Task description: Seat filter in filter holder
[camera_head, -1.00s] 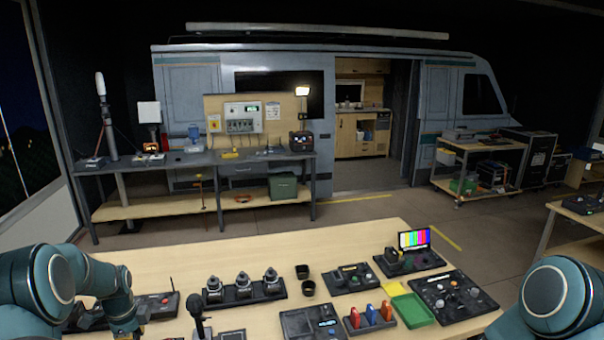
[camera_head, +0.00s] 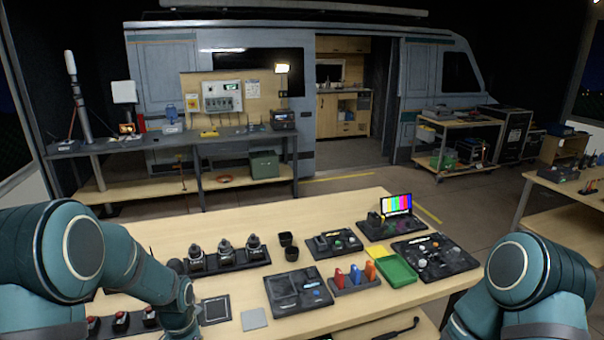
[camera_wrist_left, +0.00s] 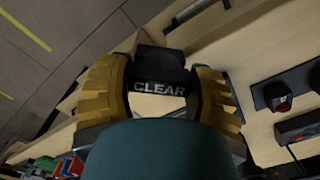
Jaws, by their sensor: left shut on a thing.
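My left gripper (camera_wrist_left: 160,70) has yellow ribbed fingers and is shut on a dark piece marked "CLEAR" (camera_wrist_left: 158,88), which looks like the filter. A pale gap shows just below the label, and my own teal wrist covers the lower middle of that view. In the head view my left arm reaches over the near left of the table, and its gripper is hidden or out of frame. A dark square frame (camera_head: 214,311) and a grey square plate (camera_head: 254,319) lie beside that arm. I cannot tell which thing is the filter holder. My right gripper is out of view.
The table's far middle is clear.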

